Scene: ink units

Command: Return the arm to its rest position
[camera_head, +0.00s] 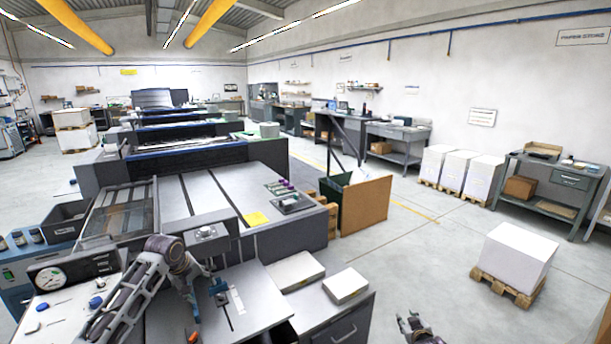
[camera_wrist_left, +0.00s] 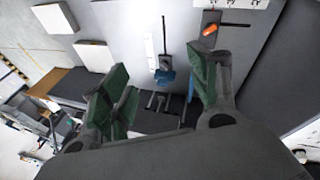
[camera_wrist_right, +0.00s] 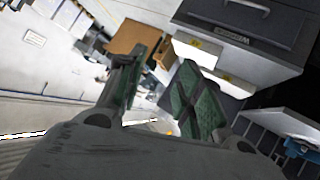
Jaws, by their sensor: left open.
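My left arm reaches in over the grey bench top (camera_head: 262,300) at the lower left of the head view. Its gripper (camera_head: 196,286) hangs low over the bench, beside a small blue fixture (camera_head: 219,292). In the left wrist view, the left gripper (camera_wrist_left: 160,85) has its green-padded fingers wide apart with nothing between them. The blue fixture (camera_wrist_left: 164,76) shows beyond them. My right gripper (camera_head: 414,326) is at the bottom edge of the head view, over open floor. In the right wrist view the fingers of the right gripper (camera_wrist_right: 160,95) stand apart and empty.
Two pale blocks (camera_head: 345,285) (camera_head: 294,271) lie on the cabinet right of the bench. A round gauge (camera_head: 52,277) and blue-handled items sit at left. The large press (camera_head: 215,190) stands behind.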

